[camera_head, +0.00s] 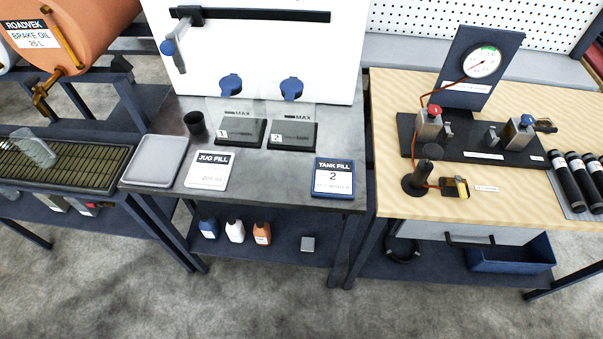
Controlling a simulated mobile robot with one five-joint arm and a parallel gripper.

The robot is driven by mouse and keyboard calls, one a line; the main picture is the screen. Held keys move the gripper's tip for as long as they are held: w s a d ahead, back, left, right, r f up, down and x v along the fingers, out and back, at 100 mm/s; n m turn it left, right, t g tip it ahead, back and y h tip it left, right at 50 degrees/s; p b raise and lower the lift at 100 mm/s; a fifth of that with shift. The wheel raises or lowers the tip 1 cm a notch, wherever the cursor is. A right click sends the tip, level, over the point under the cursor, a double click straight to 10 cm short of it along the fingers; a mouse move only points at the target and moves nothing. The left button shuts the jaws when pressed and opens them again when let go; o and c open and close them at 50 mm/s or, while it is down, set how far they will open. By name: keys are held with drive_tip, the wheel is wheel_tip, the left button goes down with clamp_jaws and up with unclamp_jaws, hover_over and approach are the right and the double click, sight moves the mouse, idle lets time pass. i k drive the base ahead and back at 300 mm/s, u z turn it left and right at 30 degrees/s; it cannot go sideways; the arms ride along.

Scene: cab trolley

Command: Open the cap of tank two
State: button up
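Two blue caps show against the lower part of the white panel. The right one (291,87) is above the dark block marked 2 (293,135). The left one (230,84) is above the block marked 1 (240,132). Both caps look seated and alike, with a raised grip. I cannot tell whether either is loosened. A "MAX" mark shows above each block. A card reading "TANK FILL 2" (333,178) lies at the front right of the grey table. My gripper is not in view.
A dark cup (195,122), a tray (155,160) and a "JUG FILL" card (208,170) occupy the table's left. A wooden bench (400,200) with a gauge stands right.

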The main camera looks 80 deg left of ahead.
sight(291, 85)
drive_tip(key=u, duration=1.05)
drive_tip(key=k, duration=0.15)
drive_tip(key=u, duration=3.2)
drive_tip(key=k, duration=1)
drive_tip(key=z, duration=1.15)
drive_tip(key=i, duration=0.5)
drive_tip(key=z, duration=0.15)
